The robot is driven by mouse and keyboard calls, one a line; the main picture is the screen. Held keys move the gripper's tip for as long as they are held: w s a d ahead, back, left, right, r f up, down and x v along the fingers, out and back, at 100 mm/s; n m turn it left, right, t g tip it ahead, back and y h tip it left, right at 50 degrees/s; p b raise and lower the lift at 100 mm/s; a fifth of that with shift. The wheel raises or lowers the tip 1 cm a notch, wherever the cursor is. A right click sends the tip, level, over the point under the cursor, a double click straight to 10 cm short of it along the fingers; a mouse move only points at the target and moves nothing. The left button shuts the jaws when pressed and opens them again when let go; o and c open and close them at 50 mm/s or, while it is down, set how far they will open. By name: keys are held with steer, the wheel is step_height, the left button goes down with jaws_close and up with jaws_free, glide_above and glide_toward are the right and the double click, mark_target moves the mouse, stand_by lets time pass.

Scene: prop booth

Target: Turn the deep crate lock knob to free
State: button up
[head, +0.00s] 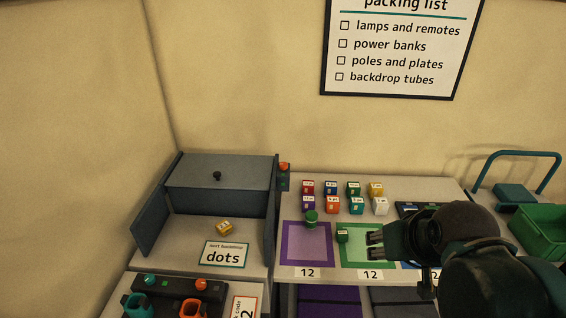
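No knob is labelled as the deep crate lock knob, so I cannot tell for certain which one it is. An orange knob (284,167) stands on a dark post just right of that box. My gripper (374,245) is over the green-bordered mat at the right, well away from both knobs. Its two fingers point left and are apart, with nothing seen between them.
Small coloured blocks (332,196) stand in rows behind the purple mat (307,260) and green mat (350,259). A yellow block (224,227) and a "dots" card (225,256) lie before the grey box. A green crate (540,236) is at the right edge.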

steer(key=w+a+r+n+g+p, duration=0.3)
steer(key=w+r, duration=0.5)
steer(key=w, duration=0.6)
steer(key=n+g+p, duration=0.3)
steer(key=n+p, duration=0.7)
steer(key=n, duration=0.3)
glide_above(283, 164)
steer(key=shift+s+f, duration=0.15)
steer(key=shift+f, duration=3.35)
steer(key=shift+s+f, duration=0.15)
steer(key=shift+f, duration=3.35)
steer(key=shift+w+f, duration=0.15)
steer(key=shift+f, duration=3.75)
